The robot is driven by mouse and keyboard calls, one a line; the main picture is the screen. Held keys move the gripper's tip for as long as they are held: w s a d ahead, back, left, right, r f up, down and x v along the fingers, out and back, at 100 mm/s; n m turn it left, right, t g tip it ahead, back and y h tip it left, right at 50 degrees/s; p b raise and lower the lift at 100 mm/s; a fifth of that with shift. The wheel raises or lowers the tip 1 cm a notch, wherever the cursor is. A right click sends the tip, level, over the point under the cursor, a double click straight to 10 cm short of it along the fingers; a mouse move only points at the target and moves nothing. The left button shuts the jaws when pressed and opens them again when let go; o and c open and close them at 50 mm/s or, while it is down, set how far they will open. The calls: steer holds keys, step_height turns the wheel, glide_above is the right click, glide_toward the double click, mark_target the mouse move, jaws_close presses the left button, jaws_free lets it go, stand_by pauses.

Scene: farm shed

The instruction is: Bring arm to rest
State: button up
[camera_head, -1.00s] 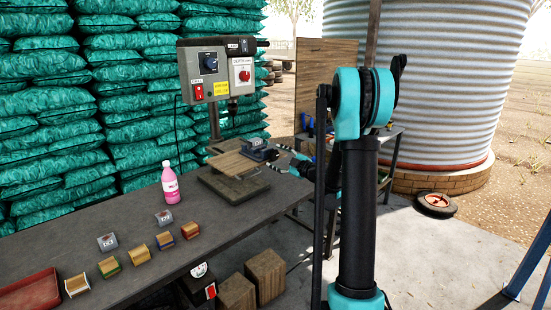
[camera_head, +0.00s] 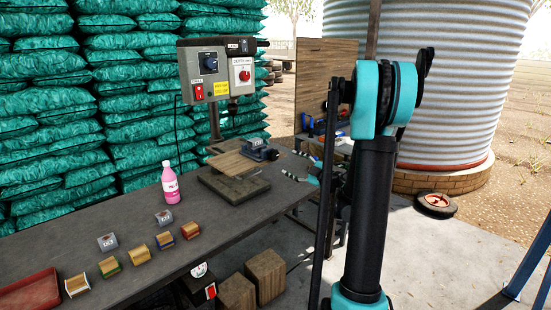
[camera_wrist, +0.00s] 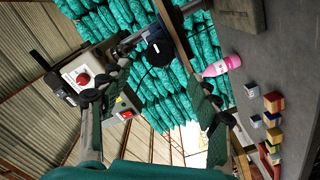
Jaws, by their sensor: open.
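My gripper (camera_head: 298,166) is just right of the workbench's far end in the head view, partly hidden behind my upright arm (camera_head: 372,215). Its striped fingertips point left toward the drill press. In the wrist view my gripper (camera_wrist: 153,82) has its two dark ridged fingers wide apart, with nothing between them. Most of my wrist is hidden behind the arm link in the head view.
The workbench (camera_head: 120,225) holds a drill press (camera_head: 205,75), a small vise (camera_head: 259,150), a pink bottle (camera_head: 170,185), several small blocks and a red tray (camera_head: 30,292). A corrugated tank (camera_head: 450,90) stands behind my arm.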

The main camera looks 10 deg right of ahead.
steer(key=shift+a, duration=0.1)
steer(key=s+a+f+m+g+h, duration=0.2)
steer(key=s+a+f+m+g, duration=0.2)
steer(key=s, duration=0.4)
steer(key=s+a+f+m+g+h, duration=0.1)
steer(key=s+a+f+m+g, duration=0.2)
steer(key=s+a+f, duration=0.35)
steer(key=s+d+f+m+g+h, duration=0.1)
steer(key=s+d+f+m+h, duration=0.2)
steer(key=s, duration=0.7)
steer(key=s+d+f+m+g+h, duration=0.2)
steer(key=s+d+m, duration=0.4)
steer(key=s, duration=0.4)
steer(key=f+m+h, duration=0.1)
steer(key=h, duration=0.1)
steer(key=shift+d+f+h, duration=0.2)
steer(key=shift+d+h, duration=0.05)
steer(key=shift+h, duration=0.05)
steer(key=shift+w, duration=0.1)
